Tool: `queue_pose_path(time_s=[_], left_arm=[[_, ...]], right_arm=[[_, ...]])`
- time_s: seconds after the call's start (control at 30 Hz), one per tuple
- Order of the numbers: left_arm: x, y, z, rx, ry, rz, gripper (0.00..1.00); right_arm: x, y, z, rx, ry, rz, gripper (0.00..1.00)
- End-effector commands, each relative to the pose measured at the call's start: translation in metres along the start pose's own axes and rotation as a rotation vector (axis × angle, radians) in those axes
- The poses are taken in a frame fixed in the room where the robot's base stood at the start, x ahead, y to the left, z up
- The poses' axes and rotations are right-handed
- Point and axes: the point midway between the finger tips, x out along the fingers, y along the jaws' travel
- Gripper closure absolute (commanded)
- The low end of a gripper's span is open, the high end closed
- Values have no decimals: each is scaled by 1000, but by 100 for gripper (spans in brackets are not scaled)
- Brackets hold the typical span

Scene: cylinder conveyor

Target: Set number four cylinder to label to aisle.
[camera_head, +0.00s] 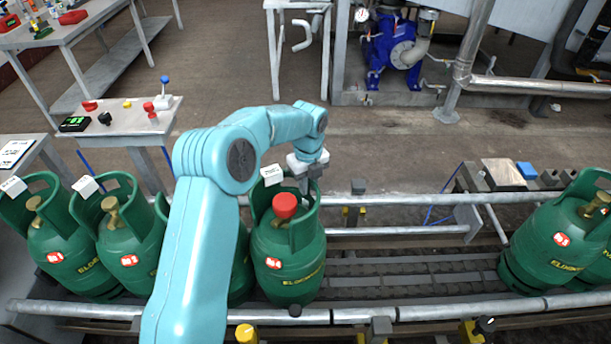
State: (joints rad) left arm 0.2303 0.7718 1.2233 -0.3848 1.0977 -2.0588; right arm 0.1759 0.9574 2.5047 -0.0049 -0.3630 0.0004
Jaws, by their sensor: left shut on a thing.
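Several green gas cylinders stand upright on the conveyor (420,268). The cylinder (288,262) under my left gripper (303,184) has a red cap (285,205) and a white label tag (271,174) at its collar. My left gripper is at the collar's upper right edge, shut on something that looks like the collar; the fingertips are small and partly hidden. Two more tagged cylinders (65,250) (125,250) stand at the left, and others are partly hidden behind my arm. Another cylinder (558,245) stands at the far right. I cannot read any number. My right gripper is not in view.
Metal rails (400,315) run along the conveyor. Its stretch between the middle and right cylinders is clear. A small table (128,125) with a joystick and buttons stands behind at left. A blue pump (395,48) and pipes stand at the back.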

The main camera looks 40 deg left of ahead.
Motion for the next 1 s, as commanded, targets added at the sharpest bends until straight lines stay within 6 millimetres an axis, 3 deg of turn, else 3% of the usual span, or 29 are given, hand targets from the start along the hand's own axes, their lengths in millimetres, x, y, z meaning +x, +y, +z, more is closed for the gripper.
queue_pose_path(time_s=[0.5,1.0], left_arm=[[-2,-4,-33,418,-5,-2,100],[-2,-3,-44,557,-7,-3,100]], right_arm=[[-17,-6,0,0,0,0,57],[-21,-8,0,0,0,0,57]])
